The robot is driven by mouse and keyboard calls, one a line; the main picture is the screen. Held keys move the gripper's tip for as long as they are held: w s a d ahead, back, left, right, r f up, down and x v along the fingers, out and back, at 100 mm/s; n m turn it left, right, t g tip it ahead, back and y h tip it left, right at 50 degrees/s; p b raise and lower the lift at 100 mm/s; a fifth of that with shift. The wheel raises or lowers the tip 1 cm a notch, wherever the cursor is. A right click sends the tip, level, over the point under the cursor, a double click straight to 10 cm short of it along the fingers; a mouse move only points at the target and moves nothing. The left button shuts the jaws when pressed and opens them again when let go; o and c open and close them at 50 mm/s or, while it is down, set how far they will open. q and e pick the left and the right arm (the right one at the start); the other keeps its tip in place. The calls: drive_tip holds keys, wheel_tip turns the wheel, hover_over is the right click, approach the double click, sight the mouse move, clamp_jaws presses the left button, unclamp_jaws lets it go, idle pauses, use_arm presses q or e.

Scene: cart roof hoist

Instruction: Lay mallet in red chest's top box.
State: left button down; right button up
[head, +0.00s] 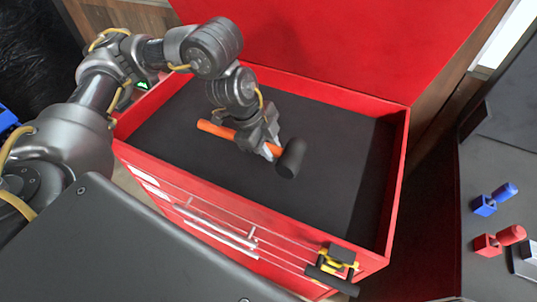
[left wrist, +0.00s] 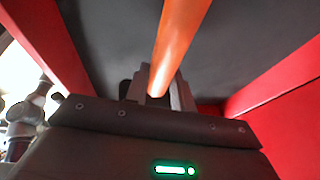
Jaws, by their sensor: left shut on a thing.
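The mallet has an orange handle (head: 217,130) and a black cylindrical head (head: 290,158). My left gripper (head: 268,146) is shut on the handle close to the head, inside the open top box of the red chest (head: 402,165). The mallet lies roughly level over the dark box floor (head: 335,150); I cannot tell if it touches it. In the left wrist view, the orange handle (left wrist: 180,40) runs up from between the fingers (left wrist: 158,88), with red box walls on both sides. My right gripper is not in view.
The raised red lid (head: 300,35) stands behind the box. A black and yellow fitting (head: 338,262) sits at the chest's front right corner. On a dark surface at the right are a blue-handled item (head: 493,198) and a red-handled item (head: 499,240). The box floor right of the mallet is clear.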

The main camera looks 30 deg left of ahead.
use_arm(q)
drive_tip(key=shift+w+a+f, duration=0.3)
drive_tip(key=shift+w+f, duration=0.1)
drive_tip(key=shift+f, duration=0.2)
drive_tip(key=shift+w+a+f, duration=0.25)
drive_tip(key=shift+w+f, duration=0.15)
drive_tip(key=shift+f, duration=0.2)
drive_tip(key=shift+w+a+f, duration=0.3)
drive_tip(key=shift+w+f, duration=0.1)
drive_tip(key=shift+f, duration=0.2)
drive_tip(key=shift+a+f, duration=0.1)
drive_tip(key=shift+f, duration=1.4)
drive_tip(key=c, duration=1.2)
unclamp_jaws()
drive_tip(key=v, duration=1.2)
